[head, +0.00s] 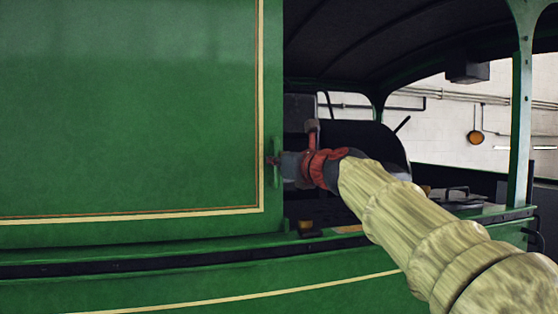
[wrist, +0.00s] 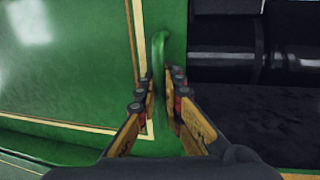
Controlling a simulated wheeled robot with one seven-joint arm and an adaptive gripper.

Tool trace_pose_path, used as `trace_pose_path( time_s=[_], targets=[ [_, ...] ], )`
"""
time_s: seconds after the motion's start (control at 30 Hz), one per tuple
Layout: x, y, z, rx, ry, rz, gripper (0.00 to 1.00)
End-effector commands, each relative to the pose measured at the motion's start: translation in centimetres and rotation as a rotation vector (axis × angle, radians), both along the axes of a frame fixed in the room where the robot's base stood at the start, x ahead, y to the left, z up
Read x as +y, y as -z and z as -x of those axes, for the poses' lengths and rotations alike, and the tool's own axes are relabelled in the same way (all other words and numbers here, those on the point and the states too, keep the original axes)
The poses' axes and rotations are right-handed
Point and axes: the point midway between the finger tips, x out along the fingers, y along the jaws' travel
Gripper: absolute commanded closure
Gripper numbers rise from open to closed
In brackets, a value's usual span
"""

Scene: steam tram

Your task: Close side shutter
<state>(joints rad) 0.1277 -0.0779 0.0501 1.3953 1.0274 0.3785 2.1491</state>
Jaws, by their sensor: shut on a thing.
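The side shutter (head: 120,110) is a large green panel with a cream and orange border line, filling the left of the head view. It also shows at the left of the wrist view (wrist: 70,70). A green upright handle (wrist: 159,55) stands near its right edge. My gripper (wrist: 162,85) has a finger on each side of this handle and is shut on it. In the head view my gripper (head: 276,160) reaches the shutter's edge from the right. The fingertips are small and partly dark there.
Right of the shutter is an open gap into the dark cab, with a green lower sill (head: 470,214) and a green post (head: 521,130). Dark cylindrical parts (wrist: 225,45) lie behind the gap. A copper-coloured pan (head: 475,137) hangs on the far white wall.

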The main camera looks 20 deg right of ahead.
Motion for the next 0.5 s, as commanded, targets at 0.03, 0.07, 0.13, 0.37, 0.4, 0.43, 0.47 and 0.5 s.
trace_pose_path(
  time_s=[0.03, 0.07, 0.13, 0.37, 0.4, 0.43, 0.47, 0.5],
  targets=[
    [0.46, -0.01, 0.10, 0.001, -0.009, -0.001, 1.00],
    [0.45, 0.00, 0.10, 0.001, -0.009, -0.001, 1.00],
    [0.37, 0.01, 0.08, 0.001, -0.008, -0.001, 1.00],
    [0.29, 0.01, 0.06, 0.001, -0.006, -0.001, 0.79],
    [0.27, 0.00, 0.05, 0.001, -0.006, -0.001, 0.77],
    [0.26, 0.01, 0.05, 0.001, -0.005, -0.001, 0.75],
    [0.25, 0.01, 0.05, 0.000, -0.005, -0.001, 0.74],
    [0.23, 0.02, 0.04, 0.001, -0.004, -0.001, 0.74]
  ],
)
